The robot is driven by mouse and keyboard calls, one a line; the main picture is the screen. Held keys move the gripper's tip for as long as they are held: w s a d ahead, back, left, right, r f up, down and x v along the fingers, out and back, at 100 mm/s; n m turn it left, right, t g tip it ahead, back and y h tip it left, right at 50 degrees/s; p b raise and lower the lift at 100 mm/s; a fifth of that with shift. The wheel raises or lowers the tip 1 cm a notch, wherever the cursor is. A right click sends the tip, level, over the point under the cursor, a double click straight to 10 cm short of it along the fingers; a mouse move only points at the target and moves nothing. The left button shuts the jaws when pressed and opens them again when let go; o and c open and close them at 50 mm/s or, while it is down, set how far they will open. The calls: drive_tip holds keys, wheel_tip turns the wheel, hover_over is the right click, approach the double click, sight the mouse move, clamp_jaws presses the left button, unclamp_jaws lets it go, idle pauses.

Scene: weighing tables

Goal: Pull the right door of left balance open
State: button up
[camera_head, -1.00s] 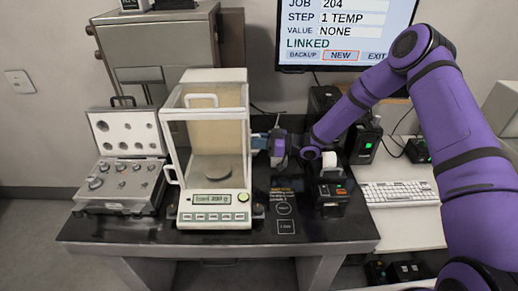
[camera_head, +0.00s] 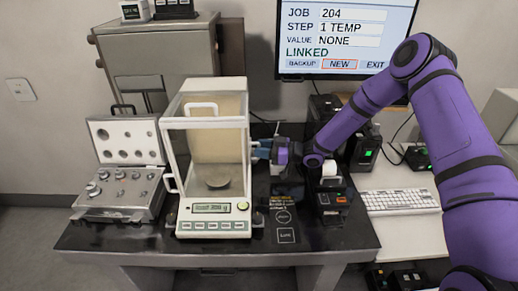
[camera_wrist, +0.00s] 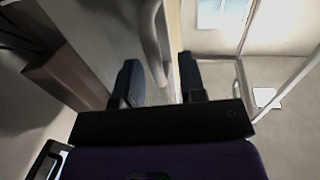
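The left balance (camera_head: 212,225) is a white draft-shield box with clear panes and a round pan (camera_head: 217,183) inside. Its left-side handle (camera_head: 170,184) shows in the head view. The right door is seen edge-on there, and its handle is hidden by my gripper (camera_head: 260,150), which is at the balance's right side. In the wrist view my gripper (camera_wrist: 160,85) has its two dark fingers apart. A pale curved handle (camera_wrist: 152,45) and a beige door edge (camera_wrist: 177,40) run up between them. I cannot tell whether the fingers touch the handle. The right door looks shut.
A case of weights (camera_head: 120,190) stands open left of the balance. A small printer (camera_head: 330,195) stands close on the right, below my arm. A keyboard (camera_head: 400,198) lies on the white table. A monitor (camera_head: 345,40) is behind. The dark table's front strip is mostly clear.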

drive_tip(key=v, duration=0.6)
drive_tip(key=shift+d, duration=0.15)
drive_tip(key=shift+s, duration=0.1)
